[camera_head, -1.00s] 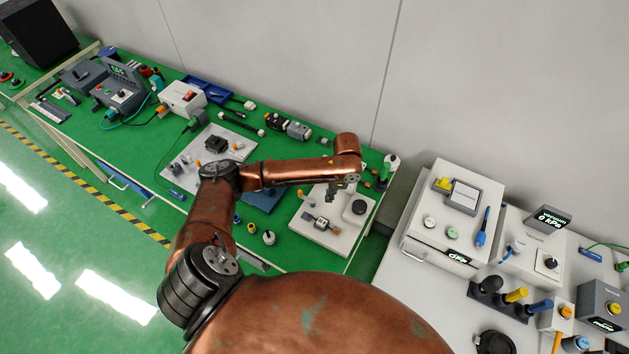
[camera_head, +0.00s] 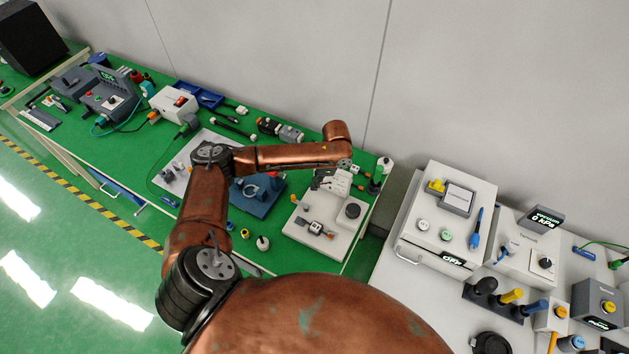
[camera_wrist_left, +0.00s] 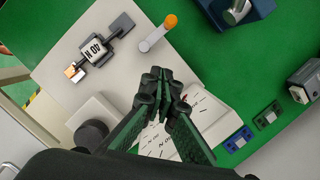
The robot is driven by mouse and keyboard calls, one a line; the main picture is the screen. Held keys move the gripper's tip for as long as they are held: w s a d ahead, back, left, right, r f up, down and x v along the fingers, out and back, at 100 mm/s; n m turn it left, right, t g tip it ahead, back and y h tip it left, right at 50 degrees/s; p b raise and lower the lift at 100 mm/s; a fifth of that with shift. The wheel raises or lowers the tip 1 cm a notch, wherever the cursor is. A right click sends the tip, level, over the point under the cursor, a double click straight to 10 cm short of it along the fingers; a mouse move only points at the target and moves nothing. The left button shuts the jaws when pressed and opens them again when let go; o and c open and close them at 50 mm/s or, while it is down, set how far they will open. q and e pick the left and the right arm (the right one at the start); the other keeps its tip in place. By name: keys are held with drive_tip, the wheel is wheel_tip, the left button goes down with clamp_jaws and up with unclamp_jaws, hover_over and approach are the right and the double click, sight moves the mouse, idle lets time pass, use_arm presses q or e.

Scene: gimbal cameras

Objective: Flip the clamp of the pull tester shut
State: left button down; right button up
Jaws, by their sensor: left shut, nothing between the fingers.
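The pull tester has a white base plate (camera_head: 352,238) on the right end of the green bench. A grey lever with an orange tip, which looks like the clamp handle, stands at the plate's edge (camera_head: 295,199) and in the left wrist view (camera_wrist_left: 157,34). My left gripper (camera_head: 320,184) is shut and empty above the plate's back part. In the left wrist view its fingertips (camera_wrist_left: 160,76) are just below the lever, apart from it. My right gripper is not in view.
A black round knob on a white block (camera_head: 352,211) stands on the plate's right. A white labelled block (camera_wrist_left: 205,112) is behind my fingers. A blue fixture (camera_head: 262,200) is left of the plate. Small pegs (camera_head: 262,243) stand at the bench's front edge.

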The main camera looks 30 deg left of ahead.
use_arm(q)
drive_tip(key=x, duration=0.5)
drive_tip(key=shift+f, duration=0.3)
drive_tip(key=s+a+p, duration=0.1)
drive_tip(key=s+a, duration=0.1)
drive_tip(key=shift+s+a, duration=0.1)
drive_tip(key=shift+a, duration=0.2)
drive_tip(key=shift+s+a, duration=0.2)
drive_tip(key=shift+a, duration=0.05)
drive_tip(key=shift+s+n+p, duration=0.1)
drive_tip(key=shift+n+p, duration=0.3)
drive_tip(key=shift+p, duration=0.35)
